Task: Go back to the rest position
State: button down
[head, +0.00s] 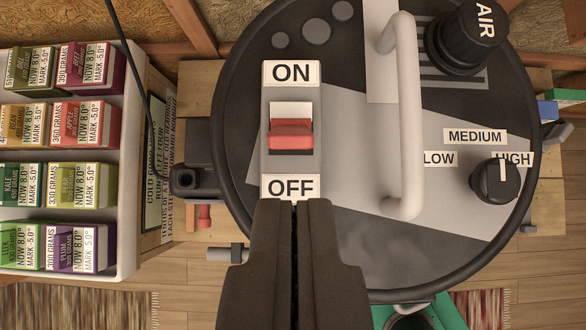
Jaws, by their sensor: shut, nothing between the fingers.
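My gripper (296,205) shows at the bottom middle of the head view, with its two dark fingers pressed together and nothing between them. Its tips overlap the lower edge of the OFF label (291,186) in the picture; I cannot tell whether they touch it. Above is a red rocker switch (291,136) in a grey plate, with an ON label (291,73) over it. The switch sits on a round dark machine lid (235,110).
A pale handle (410,120) stands up from the lid. Right of it are an AIR knob (465,38) and a LOW-MEDIUM-HIGH dial (495,181). A white shelf (130,160) with several coloured boxes stands at left. A black cable (125,45) hangs nearby. Wooden floor (185,295) shows below.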

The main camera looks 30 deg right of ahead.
jog(key=s+d+r+n+t+y, duration=0.1)
jog(key=s+r, duration=0.4)
jog(key=r, duration=0.7)
jog(key=s+d+r+n+t+y, duration=0.1)
jog(key=s+d+r+n+t, duration=0.2)
jog(key=r, duration=0.9)
jog(key=s+d+r+n+t+y, duration=0.1)
jog(key=s+d+r+t, duration=0.3)
jog(key=s+r, duration=0.5)
notch_tip(320, 180, up, 4)
jog(key=shift+d+f+n+t+y, duration=0.1)
jog(key=shift+d+n+t+y, duration=0.25)
jog(key=shift+n+t, duration=0.35)
jog(key=shift+a, duration=0.1)
